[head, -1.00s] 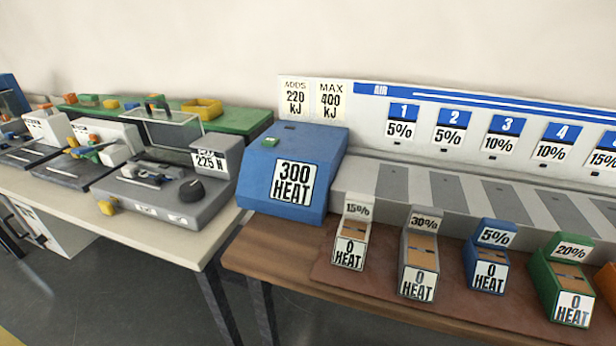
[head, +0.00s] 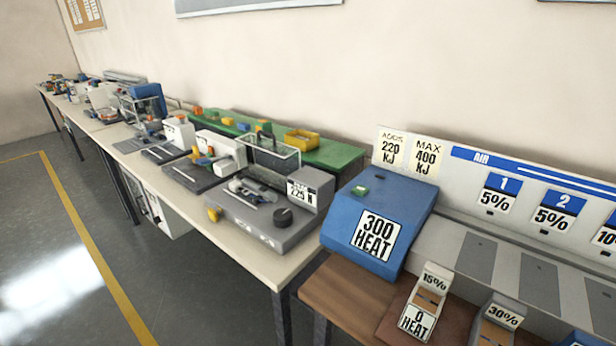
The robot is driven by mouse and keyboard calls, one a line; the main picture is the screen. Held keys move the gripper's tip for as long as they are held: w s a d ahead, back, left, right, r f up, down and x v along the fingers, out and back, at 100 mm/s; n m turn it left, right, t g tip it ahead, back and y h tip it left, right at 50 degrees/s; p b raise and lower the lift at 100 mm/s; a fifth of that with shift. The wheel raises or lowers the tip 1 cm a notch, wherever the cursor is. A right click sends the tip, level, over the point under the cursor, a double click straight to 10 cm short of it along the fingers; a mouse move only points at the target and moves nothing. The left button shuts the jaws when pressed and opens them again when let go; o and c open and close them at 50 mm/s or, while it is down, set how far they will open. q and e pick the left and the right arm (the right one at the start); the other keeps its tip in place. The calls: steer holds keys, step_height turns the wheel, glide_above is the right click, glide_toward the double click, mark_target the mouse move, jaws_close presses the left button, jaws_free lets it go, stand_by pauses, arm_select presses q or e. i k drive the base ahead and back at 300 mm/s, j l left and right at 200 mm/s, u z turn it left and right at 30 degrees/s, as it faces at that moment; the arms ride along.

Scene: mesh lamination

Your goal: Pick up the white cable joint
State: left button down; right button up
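A small white block (head: 435,278) with a 15% label and a 0 HEAT label stands at the bottom of the head view, right of centre. It is the only block of its row that looks white, and it may be the white cable joint; the picture does not name it. It stands on a reddish-brown mat (head: 395,322) on the wooden table. Neither of my grippers is in view.
A blue 300 HEAT box (head: 385,205) stands behind the white block. A grey 30% block (head: 492,333) is to its right. A pale table (head: 265,265) with several machines runs left to the back wall. Open floor (head: 50,260) with a yellow line lies at left.

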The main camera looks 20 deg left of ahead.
mark_target(236, 187)
steer(key=j+z, duration=0.2)
steer(key=z, duration=0.2)
steer(key=j+z, duration=0.2)
steer(key=z, duration=0.2)
steer(key=j+z, duration=0.2)
steer(key=z, duration=0.2)
steer(key=j+z, duration=0.2)
steer(key=z, duration=0.2)
steer(key=k+j+z, duration=0.25)
steer(key=j+z, duration=0.2)
steer(key=k+j+z, duration=0.25)
steer(key=z, duration=0.2)
steer(key=k+j+z, duration=0.3)
steer(key=z, duration=0.15)
steer(key=k+j+z, duration=0.1)
steer(key=k+z, duration=0.4)
steer(key=i, duration=0.1)
